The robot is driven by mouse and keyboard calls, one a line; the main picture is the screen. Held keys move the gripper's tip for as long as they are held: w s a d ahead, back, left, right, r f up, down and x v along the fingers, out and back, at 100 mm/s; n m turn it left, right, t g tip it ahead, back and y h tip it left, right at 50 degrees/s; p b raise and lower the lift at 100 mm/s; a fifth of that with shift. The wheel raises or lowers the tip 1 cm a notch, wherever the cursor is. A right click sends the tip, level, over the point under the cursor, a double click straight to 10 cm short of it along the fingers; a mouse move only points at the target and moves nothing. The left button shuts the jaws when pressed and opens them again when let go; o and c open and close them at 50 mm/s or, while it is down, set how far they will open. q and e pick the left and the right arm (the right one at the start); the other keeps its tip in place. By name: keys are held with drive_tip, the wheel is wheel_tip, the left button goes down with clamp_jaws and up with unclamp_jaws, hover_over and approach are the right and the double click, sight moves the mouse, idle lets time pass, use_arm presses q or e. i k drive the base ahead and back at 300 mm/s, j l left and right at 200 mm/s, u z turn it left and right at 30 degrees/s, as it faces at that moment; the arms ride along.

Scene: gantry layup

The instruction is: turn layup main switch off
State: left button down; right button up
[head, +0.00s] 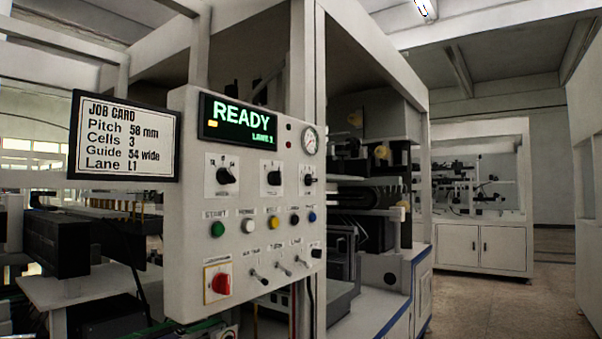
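The layup control panel (184,247) is a pale upright box left of the middle in the head view. The main switch is most likely the red rotary knob (221,284) on a yellow-edged plate at the panel's lower left; its label is too small to read. Its exact turn position is hard to tell. The display (238,120) above reads READY, LANE 1 in green. Neither of my grippers is in view, and nothing touches the panel.
A job card (124,137) stands left of the display. Several knobs, coloured buttons (217,229) and toggle levers (260,276) crowd the panel near the red knob. Machine frames stand behind and to the left. Open floor (490,300) lies at the right, before a white cabinet (480,247).

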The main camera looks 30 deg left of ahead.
sight(221, 283)
drive_tip(key=u, duration=1.3)
drive_tip(key=k+z, duration=0.15)
drive_tip(key=z, duration=0.3)
drive_tip(key=k+l+z, duration=0.1)
drive_tip(key=z, duration=0.3)
drive_tip(key=k+l+z, duration=0.15)
drive_tip(key=z, duration=0.3)
